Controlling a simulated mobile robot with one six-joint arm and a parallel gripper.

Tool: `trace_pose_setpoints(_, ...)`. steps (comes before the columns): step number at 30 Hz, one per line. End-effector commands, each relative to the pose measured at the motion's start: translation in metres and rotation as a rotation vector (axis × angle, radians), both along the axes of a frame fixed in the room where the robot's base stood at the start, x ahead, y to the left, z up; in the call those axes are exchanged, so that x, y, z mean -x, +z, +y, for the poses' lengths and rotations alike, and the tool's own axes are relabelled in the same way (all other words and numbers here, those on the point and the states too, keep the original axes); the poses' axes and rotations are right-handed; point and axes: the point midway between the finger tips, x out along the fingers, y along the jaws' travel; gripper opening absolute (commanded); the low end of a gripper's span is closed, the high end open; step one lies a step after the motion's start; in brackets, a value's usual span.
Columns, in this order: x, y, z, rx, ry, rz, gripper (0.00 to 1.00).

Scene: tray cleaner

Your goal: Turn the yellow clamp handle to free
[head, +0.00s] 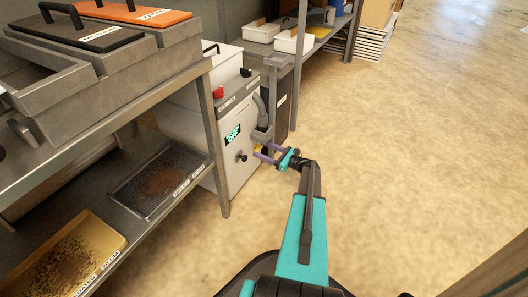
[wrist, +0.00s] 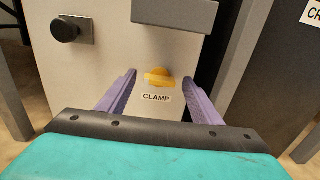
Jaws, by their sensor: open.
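The yellow clamp handle (wrist: 158,76) sits on the front panel of the light grey machine (head: 237,170), above a label reading CLAMP. It looks wider than tall in the wrist view. In the head view only a small yellow patch (head: 263,149) of it shows beside my fingers. My gripper (wrist: 157,92) is open, with its purple fingers to the left and right of the handle and apart from it. In the head view my gripper (head: 262,152) reaches to the machine's front from the right. Whether the fingertips touch the panel is unclear.
A black knob (wrist: 65,31) is left of the handle, and a grey ledge (wrist: 175,14) juts out above it. A green-lit display (head: 233,134) and a red button (head: 218,92) are on the machine. A metal shelf (head: 217,150) stands left; the floor at right is clear.

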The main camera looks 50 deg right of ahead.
Motion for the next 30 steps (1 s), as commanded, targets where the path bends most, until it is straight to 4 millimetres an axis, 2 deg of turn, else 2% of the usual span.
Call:
trace_pose_setpoints(1, 0.0001, 0.0000, 0.0001, 0.000, 0.000, 0.000, 0.54)
trace_pose_setpoints(6, 0.0002, -0.0002, 0.0000, 0.000, 0.000, 0.000, 0.26)
trace_pose_setpoints(8, 0.0002, -0.0002, 0.0000, 0.000, 0.000, 0.000, 0.18)
trace_pose_setpoints(20, 0.0005, -0.0001, -0.0001, 0.050, -0.001, -0.012, 0.18)
trace_pose_setpoints(30, 0.0010, 0.0000, 0.0003, 0.241, -0.001, -0.058, 0.18)
